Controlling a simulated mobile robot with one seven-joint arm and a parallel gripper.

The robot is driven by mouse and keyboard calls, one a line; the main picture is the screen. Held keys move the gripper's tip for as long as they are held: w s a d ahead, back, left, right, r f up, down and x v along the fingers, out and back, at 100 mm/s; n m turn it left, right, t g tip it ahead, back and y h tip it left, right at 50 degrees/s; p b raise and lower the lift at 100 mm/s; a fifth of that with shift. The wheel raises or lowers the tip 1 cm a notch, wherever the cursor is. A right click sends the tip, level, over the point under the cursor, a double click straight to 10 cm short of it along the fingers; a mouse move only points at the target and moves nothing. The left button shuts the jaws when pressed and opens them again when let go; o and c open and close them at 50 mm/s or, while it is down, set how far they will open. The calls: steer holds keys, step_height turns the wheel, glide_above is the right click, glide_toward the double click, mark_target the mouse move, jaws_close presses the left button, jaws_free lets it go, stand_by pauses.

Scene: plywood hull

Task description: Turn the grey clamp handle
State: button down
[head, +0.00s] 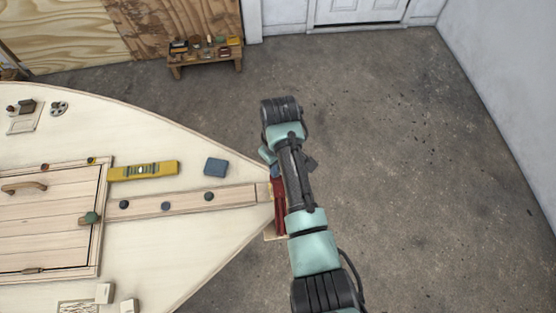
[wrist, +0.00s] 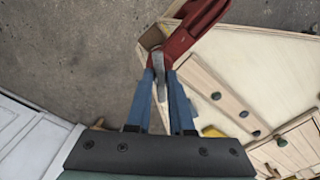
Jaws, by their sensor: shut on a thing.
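The red clamp (head: 280,207) sits at the pointed tip of the plywood hull, partly hidden by my arm in the head view. In the wrist view the red clamp (wrist: 193,30) shows at the top, with its grey handle (wrist: 159,65) pointing down from it. My gripper (wrist: 160,76) has its two blue fingers on either side of the grey handle and is shut on it. In the head view my arm reaches over the hull tip and hides most of the gripper and the handle.
The plywood hull (head: 190,248) carries a yellow spirit level (head: 143,171), a blue block (head: 215,167) and a hatch (head: 50,225). A wooden bench (head: 205,60) with small items stands at the back. The grey floor (head: 420,150) to the right is clear.

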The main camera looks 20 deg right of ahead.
steer(key=m+p, duration=0.2)
steer(key=m, duration=0.3)
steer(key=shift+a+r+m, duration=0.1)
steer(key=shift+m, duration=0.2)
steer(key=shift+m+p, duration=0.55)
steer(key=shift+m, duration=1.75)
steer(key=shift+w, duration=0.1)
steer(key=c, duration=0.8)
jaws_free()
steer(key=shift+o, duration=0.2)
step_height(320, 180, up, 13)
steer(key=b, duration=0.1)
steer(key=shift+s+b, duration=0.3)
steer(key=shift+b, duration=0.1)
steer(key=shift+a, duration=0.1)
